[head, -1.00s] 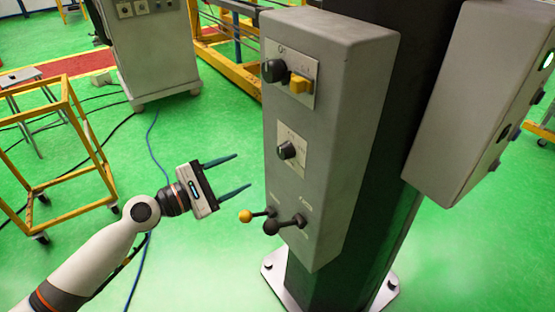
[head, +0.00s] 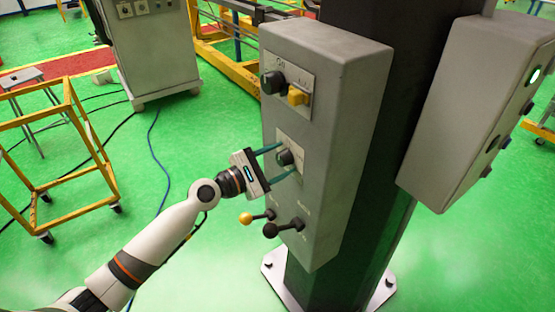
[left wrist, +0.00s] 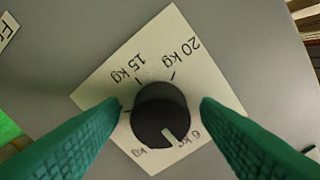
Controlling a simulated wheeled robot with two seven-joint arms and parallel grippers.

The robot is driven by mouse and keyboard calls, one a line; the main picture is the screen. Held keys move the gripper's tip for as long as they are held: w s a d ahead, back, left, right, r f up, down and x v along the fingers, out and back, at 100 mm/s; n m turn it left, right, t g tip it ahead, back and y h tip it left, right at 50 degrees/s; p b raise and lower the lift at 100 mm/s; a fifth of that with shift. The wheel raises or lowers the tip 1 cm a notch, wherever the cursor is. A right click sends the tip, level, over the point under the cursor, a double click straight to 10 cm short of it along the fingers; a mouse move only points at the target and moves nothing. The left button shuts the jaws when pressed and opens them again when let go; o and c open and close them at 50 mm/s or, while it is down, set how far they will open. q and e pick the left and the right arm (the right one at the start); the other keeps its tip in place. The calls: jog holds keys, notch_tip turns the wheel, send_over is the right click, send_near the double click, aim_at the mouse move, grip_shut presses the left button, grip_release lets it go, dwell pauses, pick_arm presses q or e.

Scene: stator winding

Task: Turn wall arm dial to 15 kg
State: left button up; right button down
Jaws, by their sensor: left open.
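The wall arm dial is a dark round knob (head: 284,157) on a pale plate on the front of the grey control box (head: 340,110). In the left wrist view the dial (left wrist: 160,118) sits on its plate (left wrist: 155,50), marked "15 kg" at upper left and "20 kg" at upper right. The dial's white pointer mark faces the lower edge, slightly right, away from the 15 kg label; the lower labels are partly hidden. My left gripper (head: 282,160) is open, its green fingers on both sides of the dial, with small gaps visible. My right gripper is not in view.
Above the dial are another dark knob (head: 273,83) and a yellow switch (head: 298,96). A second grey box (head: 465,110) is at right.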

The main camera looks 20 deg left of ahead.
pick_arm(q)
jog(key=c, duration=0.8)
jog(key=shift+c, duration=0.9)
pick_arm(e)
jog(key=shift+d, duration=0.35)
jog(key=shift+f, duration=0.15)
